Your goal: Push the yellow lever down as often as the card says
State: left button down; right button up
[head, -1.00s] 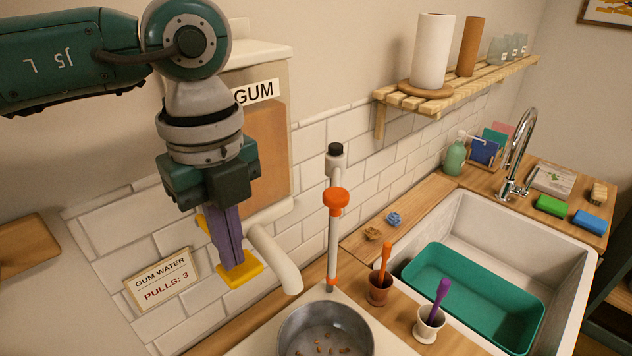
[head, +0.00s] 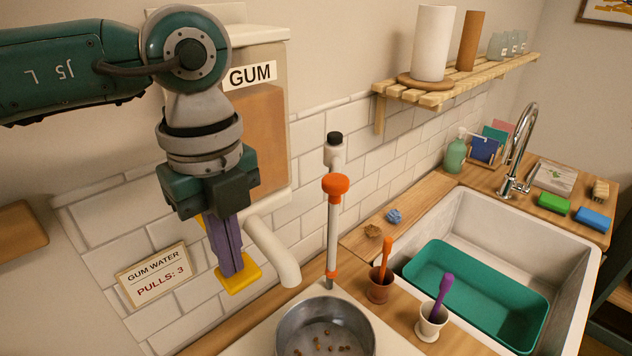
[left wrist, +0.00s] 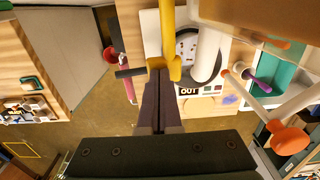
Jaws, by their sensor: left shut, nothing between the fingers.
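The card (head: 153,274) on the tiled wall reads "GUM WATER, PULLS: 3". The gum dispenser (head: 266,130) is a tan box with a "GUM" label and a cream spout (head: 272,252). The yellow lever (head: 240,280) is left of the spout, its flat end below my left gripper (head: 233,272). The gripper is shut, its purple fingers pointing down with tips at the lever's end, seemingly touching it. The lever (left wrist: 168,35) also shows in the left wrist view, just beyond the shut fingertips. My arm hides part of the dispenser. My right gripper is not seen.
A metal bowl (head: 292,325) with brown lumps stands below and right of the spout. A post with an orange knob (head: 335,186) rises behind it. Two small mortars (head: 381,287) with pestles stand before the sink (head: 462,207), which holds a green basin (head: 490,290).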

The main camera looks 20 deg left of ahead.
pick_arm(q)
jog(key=shift+f+b, duration=0.65)
jog(key=shift+f, duration=0.25)
jog(key=shift+r, duration=0.1)
notch_tip(320, 180, up, 8)
jog(key=p, duration=0.7)
jog(key=shift+r, duration=0.2)
dwell(0.3)
